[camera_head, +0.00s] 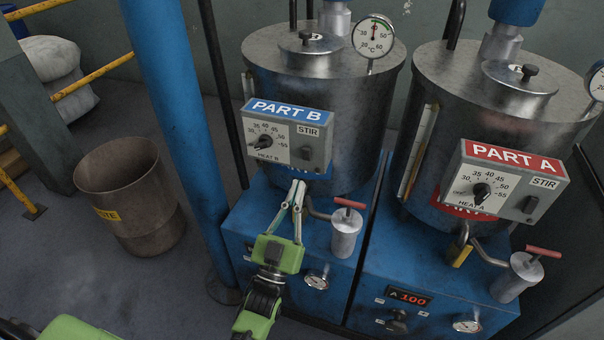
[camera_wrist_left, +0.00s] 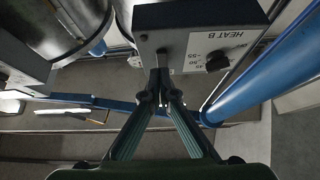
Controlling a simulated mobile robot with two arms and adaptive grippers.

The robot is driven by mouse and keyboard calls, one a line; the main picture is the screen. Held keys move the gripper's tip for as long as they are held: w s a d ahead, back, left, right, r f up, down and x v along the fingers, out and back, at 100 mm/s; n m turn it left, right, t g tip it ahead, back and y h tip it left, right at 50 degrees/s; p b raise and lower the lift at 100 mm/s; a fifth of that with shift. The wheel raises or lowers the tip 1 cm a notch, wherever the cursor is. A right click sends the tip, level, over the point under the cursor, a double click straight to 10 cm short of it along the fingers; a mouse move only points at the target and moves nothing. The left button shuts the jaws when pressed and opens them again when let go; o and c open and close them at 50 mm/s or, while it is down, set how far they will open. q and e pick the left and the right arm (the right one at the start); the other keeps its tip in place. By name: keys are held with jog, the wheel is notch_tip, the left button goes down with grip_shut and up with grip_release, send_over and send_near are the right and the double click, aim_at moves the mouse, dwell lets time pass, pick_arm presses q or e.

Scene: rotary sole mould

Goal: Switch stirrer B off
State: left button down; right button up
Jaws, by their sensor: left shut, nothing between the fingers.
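The grey Part B control box (camera_head: 286,140) hangs on the front of the left steel tank. It has a blue PART B label, a black HEAT B knob (camera_head: 264,142) and a small stirrer switch (camera_head: 306,153) under the word STIR. The switch's position is too small to tell. My left gripper (camera_head: 298,186) is shut and empty, its fingertips pointing up just below the box's right part. In the left wrist view the box (camera_wrist_left: 190,35) appears upside down, with the fingertips (camera_wrist_left: 160,78) close to its lower edge. My right gripper is not in view.
The Part A box (camera_head: 512,182) with its own STIR switch is on the right tank. A tap with a red handle (camera_head: 347,222) stands close right of my left gripper. A blue post (camera_head: 178,110) and a brown waste bin (camera_head: 130,195) are at left.

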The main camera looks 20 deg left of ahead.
pick_arm(q)
jog(key=v, duration=0.6)
jog(key=shift+s+f, duration=0.15)
jog(key=shift+s, duration=0.15)
notch_tip(320, 180, down, 21)
jog(key=d+g+h, duration=0.1)
jog(key=d+g, duration=0.1)
jog(key=g, duration=0.5)
jog(key=s+f+m+g, duration=0.1)
jog(key=s+f+g, duration=0.3)
jog(key=f, duration=0.5)
jog(key=s+f+g, duration=0.2)
jog(key=s+f, duration=0.4)
jog(key=f, duration=0.2)
jog(key=s+a+f+g, duration=0.2)
jog(key=s+f, duration=0.4)
jog(key=s, duration=0.4)
jog(key=s+a+f+g+y, duration=0.1)
jog(key=s+a+f+g, duration=0.2)
jog(key=s, duration=0.7)
jog(key=s+a+f+m+g, duration=0.1)
jog(key=s+a+f+g, duration=0.2)
jog(key=s+f+g, duration=0.2)
jog(key=s+f, duration=0.3)
jog(key=s, duration=0.3)
jog(key=shift+f+g+y+p, duration=0.3)
jog(key=shift+f+y+p, duration=0.1)
jog(key=shift+w, duration=0.1)
